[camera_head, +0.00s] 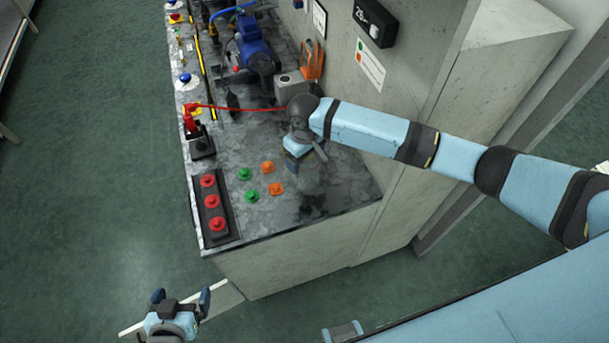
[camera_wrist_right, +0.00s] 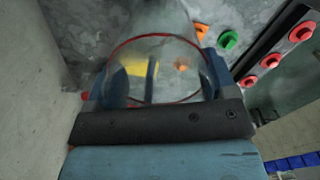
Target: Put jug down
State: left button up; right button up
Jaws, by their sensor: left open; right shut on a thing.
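The jug (camera_head: 309,182) is clear and see-through, with a thin red line around its rim (camera_wrist_right: 150,37) in the right wrist view. My right gripper (camera_head: 305,158) is shut on the jug over the near right part of the bench top. The two blue fingers (camera_wrist_right: 152,85) sit on either side of the jug in the right wrist view. I cannot tell whether the jug's base touches the bench (camera_head: 345,190). My left gripper (camera_head: 181,298) is open and empty, low in the head view, off the bench's near end.
Green knobs (camera_head: 246,174) and orange knobs (camera_head: 276,188) stand left of the jug. A strip with red knobs (camera_head: 212,203) lies along the bench edge. A blue pump (camera_head: 252,48), a grey box (camera_head: 290,86) and a red line (camera_head: 240,108) are further back. A wall bounds the right.

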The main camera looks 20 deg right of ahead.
aim_at(304, 161)
notch_tip(304, 161, down, 3)
jog(key=shift+w+f+b, duration=0.1)
jog(key=shift+f+b, duration=0.05)
jog(key=shift+b, duration=0.85)
jog(key=shift+f+b, duration=0.35)
jog(key=shift+b, duration=0.1)
notch_tip(304, 161, down, 4)
jog(key=b, duration=0.4)
jog(key=shift+r, duration=0.2)
pick_arm(q)
notch_tip(304, 161, down, 8)
jog(key=shift+d+f, duration=0.25)
jog(key=shift+d, duration=0.05)
pick_arm(e)
jog(key=shift+r, duration=0.15)
pick_arm(q)
jog(key=shift+w+r, duration=0.1)
jog(key=shift+r, duration=0.05)
jog(key=shift+r, duration=0.15)
pick_arm(e)
jog(key=o, duration=0.9)
